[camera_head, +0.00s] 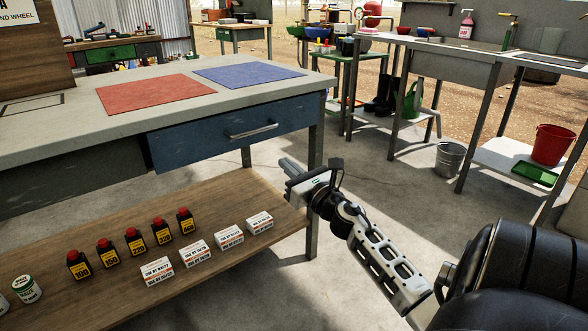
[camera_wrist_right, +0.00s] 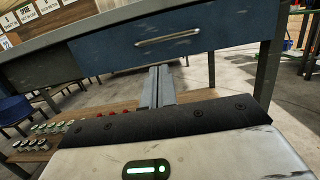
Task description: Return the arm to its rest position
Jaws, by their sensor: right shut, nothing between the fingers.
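My right arm comes in from the lower right in the head view. Its gripper (camera_head: 291,167) is just in front of the right end of the workbench (camera_head: 232,89), below the blue drawer (camera_head: 232,132) and above the lower wooden shelf (camera_head: 262,190). The right gripper also shows in the right wrist view (camera_wrist_right: 161,72), with its fingers shut together and nothing between them. The fingers point toward the bench, under the drawer handle (camera_wrist_right: 168,37). I cannot tell whether the fingertips touch anything. My left gripper is not in view.
On the lower shelf stand several dark bottles with red caps (camera_head: 135,241) and several white boxes (camera_head: 197,253). A red mat (camera_head: 155,93) and a blue mat (camera_head: 249,75) lie on the benchtop. A metal bucket (camera_head: 449,160) stands at right. The concrete floor behind the gripper is clear.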

